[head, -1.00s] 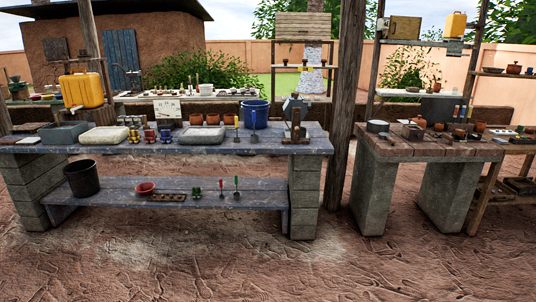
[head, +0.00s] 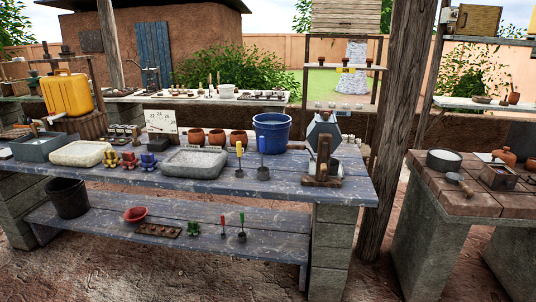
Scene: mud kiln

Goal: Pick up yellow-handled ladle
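A tool with a yellow handle (head: 239,149), which looks like the yellow-handled ladle, is on the blue-grey table (head: 300,187) near its front edge, right of a grey stone basin (head: 196,163). Its handle points up in the picture and its dark metal end is at the bottom. I cannot tell if it is a ladle or a trowel. A similar tool with a blue handle (head: 262,145) is just right of it. Neither of my grippers is in view.
A blue bucket (head: 272,131) stands behind the tools. A wooden-based device (head: 322,150) stands at the table's right end. A wooden post (head: 398,120) and a brick-topped table (head: 455,198) stand to the right. Bare ground shows in front, right of the lower shelf (head: 170,222).

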